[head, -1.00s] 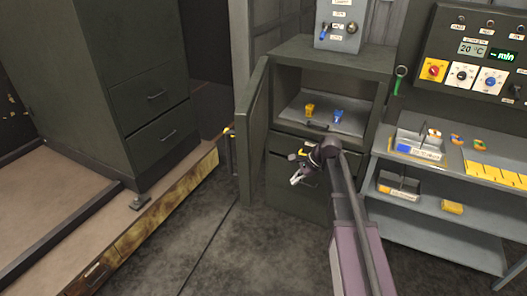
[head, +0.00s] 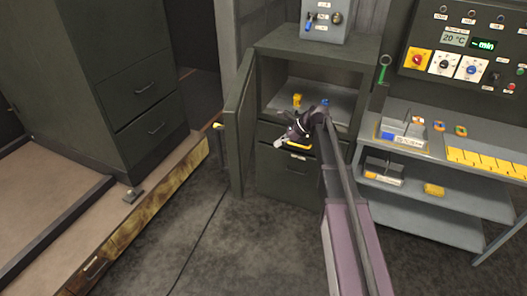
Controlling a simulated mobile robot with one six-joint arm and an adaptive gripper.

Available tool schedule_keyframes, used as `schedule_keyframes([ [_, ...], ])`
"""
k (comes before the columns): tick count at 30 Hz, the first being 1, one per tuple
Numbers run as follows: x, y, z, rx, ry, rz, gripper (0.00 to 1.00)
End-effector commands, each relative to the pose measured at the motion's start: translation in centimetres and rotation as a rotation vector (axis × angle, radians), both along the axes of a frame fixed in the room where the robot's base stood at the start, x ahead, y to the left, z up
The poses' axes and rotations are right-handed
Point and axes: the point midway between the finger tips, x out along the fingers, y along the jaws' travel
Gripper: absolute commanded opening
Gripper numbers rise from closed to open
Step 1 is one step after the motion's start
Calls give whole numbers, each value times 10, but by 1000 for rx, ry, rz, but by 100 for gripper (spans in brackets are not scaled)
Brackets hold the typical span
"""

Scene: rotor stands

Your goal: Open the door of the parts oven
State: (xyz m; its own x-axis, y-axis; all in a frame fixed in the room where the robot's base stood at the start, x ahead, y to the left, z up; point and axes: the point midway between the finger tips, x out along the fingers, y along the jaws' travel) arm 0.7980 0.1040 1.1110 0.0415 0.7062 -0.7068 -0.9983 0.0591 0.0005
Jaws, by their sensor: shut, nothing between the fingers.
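A dark grey-green cabinet stands in the middle, and I take it for the parts oven. Its door (head: 238,125) hangs on the left side and stands swung open, with a yellow-tipped handle (head: 217,126) on its outer face. The open compartment shows a shelf with a yellow part (head: 297,100) and a blue part (head: 325,103), the blue one partly hidden by my arm. My gripper (head: 279,143) is shut and empty, in front of the cabinet below the compartment opening, to the right of the door. Whether it touches the cabinet front is unclear.
A control panel (head: 470,87) with dials and a 20 °C display is at the right, above a grey bench (head: 430,158) with trays. A large drawer cabinet (head: 130,60) stands on a low platform at left. The floor (head: 240,245) between is clear.

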Motion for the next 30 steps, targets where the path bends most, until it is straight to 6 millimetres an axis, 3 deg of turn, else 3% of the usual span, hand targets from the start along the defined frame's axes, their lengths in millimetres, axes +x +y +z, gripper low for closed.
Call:
schedule_keyframes([
  [11,1,17,-19,0,0,3,0],
  [30,4,66,-69,-1,-1,3,0],
])
